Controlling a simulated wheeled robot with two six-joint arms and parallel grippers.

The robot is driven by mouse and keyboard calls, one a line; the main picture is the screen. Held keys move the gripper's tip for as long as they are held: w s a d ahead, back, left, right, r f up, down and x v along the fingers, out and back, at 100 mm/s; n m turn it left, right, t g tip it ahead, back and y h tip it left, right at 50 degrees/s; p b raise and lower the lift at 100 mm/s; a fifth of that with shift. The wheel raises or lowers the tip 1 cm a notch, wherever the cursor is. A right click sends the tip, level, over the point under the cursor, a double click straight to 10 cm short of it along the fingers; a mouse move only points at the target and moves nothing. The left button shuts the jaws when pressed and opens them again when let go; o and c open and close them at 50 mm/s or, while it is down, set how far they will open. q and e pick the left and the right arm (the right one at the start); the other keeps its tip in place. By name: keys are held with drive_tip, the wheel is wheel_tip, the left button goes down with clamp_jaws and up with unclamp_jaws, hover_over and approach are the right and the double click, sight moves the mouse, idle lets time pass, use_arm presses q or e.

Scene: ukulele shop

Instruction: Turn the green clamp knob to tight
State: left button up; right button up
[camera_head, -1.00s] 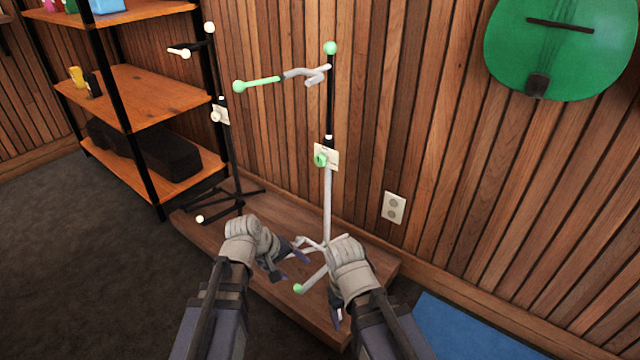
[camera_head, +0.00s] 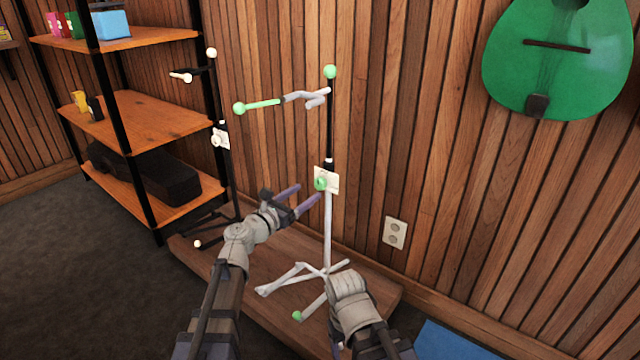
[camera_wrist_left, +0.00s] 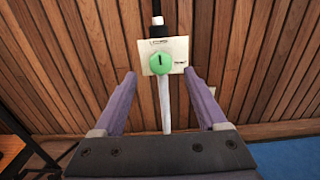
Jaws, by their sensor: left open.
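The green clamp knob (camera_head: 321,184) sits on a pale card (camera_head: 331,172) on the pole of the stand with green ends (camera_head: 327,230). In the left wrist view the knob (camera_wrist_left: 160,63) is round, with a short dark mark standing nearly upright; the card's (camera_wrist_left: 177,47) print is too small to read. My left gripper (camera_head: 308,193) is open, its two purple fingers pointing toward the knob. In the wrist view the knob appears between and just beyond the fingertips (camera_wrist_left: 160,75), with nothing held. My right wrist (camera_head: 350,300) is low beside the stand's foot; its fingers are hidden.
A second stand with cream ends (camera_head: 227,165) is to the left. Both stands are on a low wooden platform (camera_head: 258,255) against a slatted wall. Shelves (camera_head: 140,120) are at the left, a green ukulele (camera_head: 560,70) hangs upper right, and an outlet (camera_head: 394,232) is on the wall.

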sight(318, 184)
use_arm(q)
drive_tip(key=x, duration=0.7)
drive_tip(key=shift+w+d, duration=0.2)
drive_tip(key=shift+w, duration=0.05)
drive_tip(key=shift+c, duration=0.4)
clamp_jaws()
